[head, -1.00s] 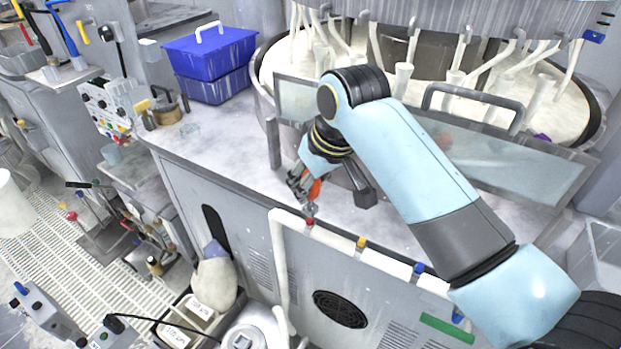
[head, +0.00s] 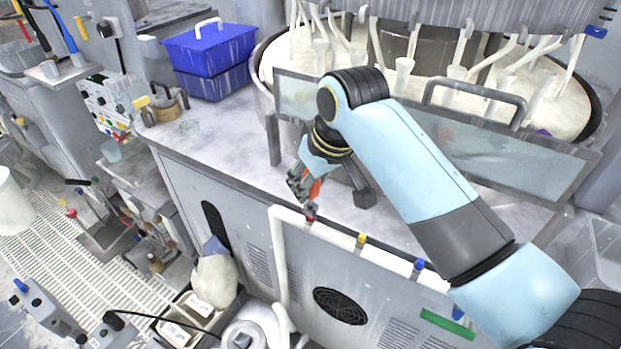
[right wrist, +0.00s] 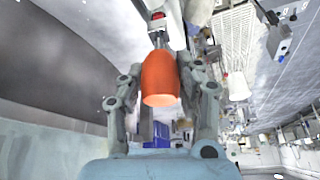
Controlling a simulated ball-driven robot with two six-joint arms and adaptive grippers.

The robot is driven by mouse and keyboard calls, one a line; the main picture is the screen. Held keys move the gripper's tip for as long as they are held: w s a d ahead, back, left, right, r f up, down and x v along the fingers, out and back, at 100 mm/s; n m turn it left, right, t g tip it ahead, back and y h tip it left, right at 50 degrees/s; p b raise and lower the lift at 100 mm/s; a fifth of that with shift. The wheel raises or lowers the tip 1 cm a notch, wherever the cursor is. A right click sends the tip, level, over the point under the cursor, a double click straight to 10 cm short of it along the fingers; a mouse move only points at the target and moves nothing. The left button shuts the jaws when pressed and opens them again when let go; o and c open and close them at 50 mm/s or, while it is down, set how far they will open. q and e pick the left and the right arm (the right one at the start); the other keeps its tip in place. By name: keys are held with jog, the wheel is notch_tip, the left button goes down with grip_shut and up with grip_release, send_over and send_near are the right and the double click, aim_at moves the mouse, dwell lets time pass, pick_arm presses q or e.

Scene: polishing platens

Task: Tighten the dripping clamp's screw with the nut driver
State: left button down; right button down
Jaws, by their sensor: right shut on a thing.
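My right gripper (head: 305,188) is shut on the orange handle of the nut driver (head: 316,187). The orange handle also shows between the fingers in the right wrist view (right wrist: 160,80), with its metal shaft pointing away. The driver points down at the red-marked clamp (head: 311,211) on the white pipe (head: 340,237); its tip is at or very close to this clamp. I cannot tell whether it sits on the screw. A yellow-marked clamp (head: 361,240) and a blue-marked clamp (head: 419,265) are further right along the pipe. No drip can be made out. My left gripper is not in view.
The pipe runs along the front of the grey cabinet (head: 240,215). Behind my right arm are a framed clear guard (head: 500,165) and the round polisher. A blue lidded bin (head: 208,52) stands at the back left. The worktop left of the gripper is mostly clear.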

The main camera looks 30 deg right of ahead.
jog(key=shift+f+b, duration=0.3)
jog(key=shift+f, duration=0.45)
jog(key=c, duration=0.8)
grip_release()
jog(key=shift+c, duration=0.2)
jog(key=v, duration=1.2)
